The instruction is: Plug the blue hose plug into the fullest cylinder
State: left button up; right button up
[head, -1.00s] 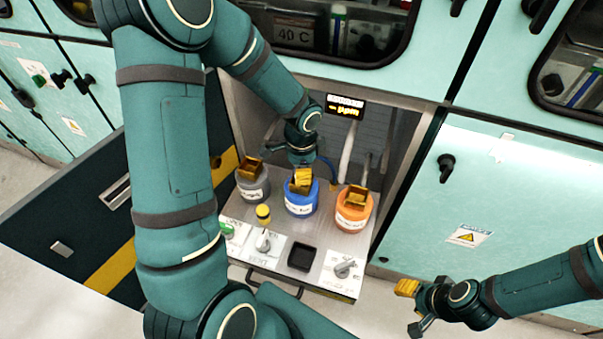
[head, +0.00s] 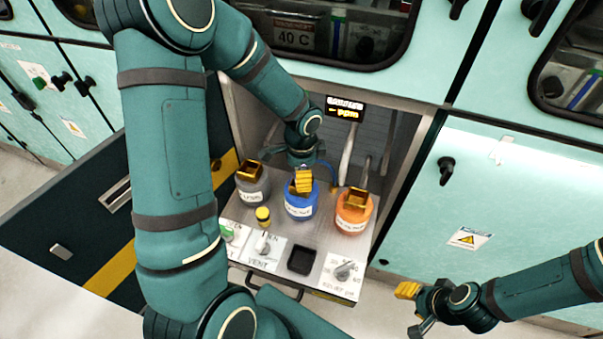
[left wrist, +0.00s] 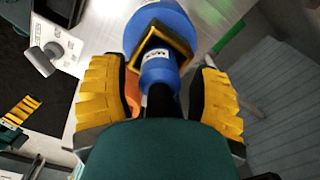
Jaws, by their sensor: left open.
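A grey cylinder (head: 253,187), a blue cylinder (head: 299,204) and an orange cylinder (head: 352,217) stand in a row on the metal shelf, each with a square gold collar on top. My left gripper (head: 303,181) is at the top of the blue cylinder. In the left wrist view my left gripper (left wrist: 160,95) is open, its yellow fingers on either side of the blue hose plug (left wrist: 159,69) and apart from it. The plug lines up with the blue cylinder's collar (left wrist: 183,45); how deep it sits is unclear. My right gripper (head: 412,308) appears open and empty at lower right.
The shelf front carries a yellow button (head: 263,214), a vent knob (head: 265,246), a black square recess (head: 301,260) and another knob (head: 344,271). A small lit display (head: 345,107) hangs above. Pale hoses rise behind the cylinders. A dark open panel (head: 75,230) lies left.

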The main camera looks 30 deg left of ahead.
pick_arm(q)
notch_tip(320, 180, up, 10)
jog(key=shift+p, duration=1.25)
jog(key=shift+r, duration=0.8)
